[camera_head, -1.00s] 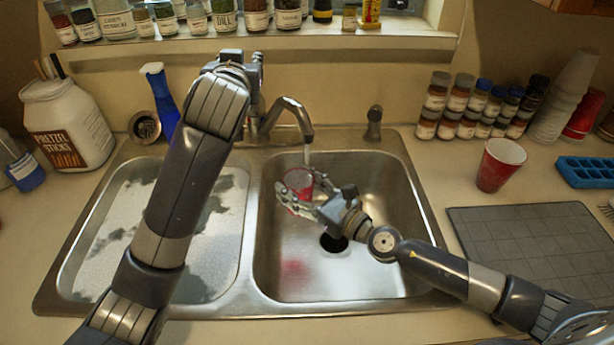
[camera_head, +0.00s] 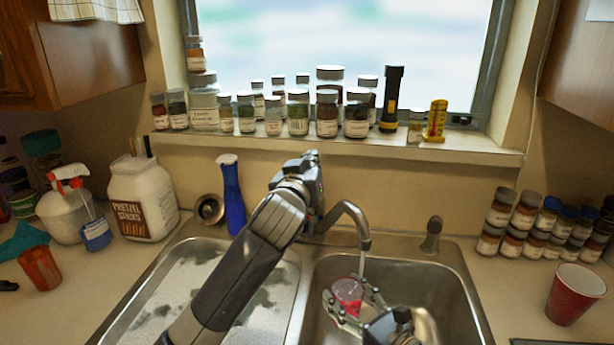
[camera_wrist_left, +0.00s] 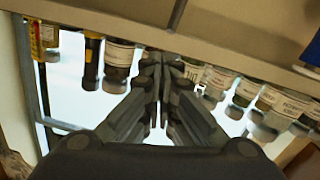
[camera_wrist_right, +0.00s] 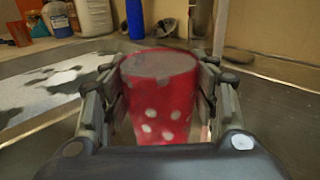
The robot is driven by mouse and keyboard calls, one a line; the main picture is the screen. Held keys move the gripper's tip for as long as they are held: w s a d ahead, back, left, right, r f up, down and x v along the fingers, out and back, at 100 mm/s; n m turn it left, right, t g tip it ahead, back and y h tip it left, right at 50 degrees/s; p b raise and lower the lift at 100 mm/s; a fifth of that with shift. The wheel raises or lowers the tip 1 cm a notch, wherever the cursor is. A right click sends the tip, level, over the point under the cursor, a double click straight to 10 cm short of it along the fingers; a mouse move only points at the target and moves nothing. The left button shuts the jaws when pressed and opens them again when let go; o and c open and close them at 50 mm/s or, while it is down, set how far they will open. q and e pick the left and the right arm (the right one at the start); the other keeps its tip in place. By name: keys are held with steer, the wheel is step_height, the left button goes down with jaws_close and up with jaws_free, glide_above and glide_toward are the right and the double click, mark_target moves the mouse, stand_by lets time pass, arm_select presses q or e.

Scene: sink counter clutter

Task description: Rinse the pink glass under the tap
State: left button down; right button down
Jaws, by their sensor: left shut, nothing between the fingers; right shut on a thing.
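The pink glass (camera_head: 348,292) is in the right sink basin, just below the tap (camera_head: 346,213). It looks red with pale spots in the right wrist view (camera_wrist_right: 160,110). My right gripper (camera_head: 352,302) is shut on it, with a finger on each side. A thin water stream (camera_head: 361,264) falls from the spout near the glass's right rim; I cannot tell whether it lands inside. My left arm hides part of the tap's base.
The left basin (camera_head: 210,280) holds cloudy water. A blue bottle (camera_head: 232,195) and a pretzel jar (camera_head: 143,197) stand left of the tap. Jars and a flashlight (camera_head: 391,98) line the windowsill. Spice jars (camera_head: 535,228) and a red cup (camera_head: 576,294) stand at right.

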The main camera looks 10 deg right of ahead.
arm_select(q)
steer(key=w+a+f+n+g+h, duration=0.25)
steer(key=a+f+n+h, duration=0.35)
steer(key=a+f+h, duration=0.4)
steer(key=w+d+r+h, duration=0.1)
steer(key=w+d+r, duration=0.3)
steer(key=d, duration=0.5)
steer(key=shift+w+r, duration=0.25)
steer(key=shift+w, duration=0.9)
steer(key=shift+t, duration=0.25)
steer(key=shift+s, duration=0.1)
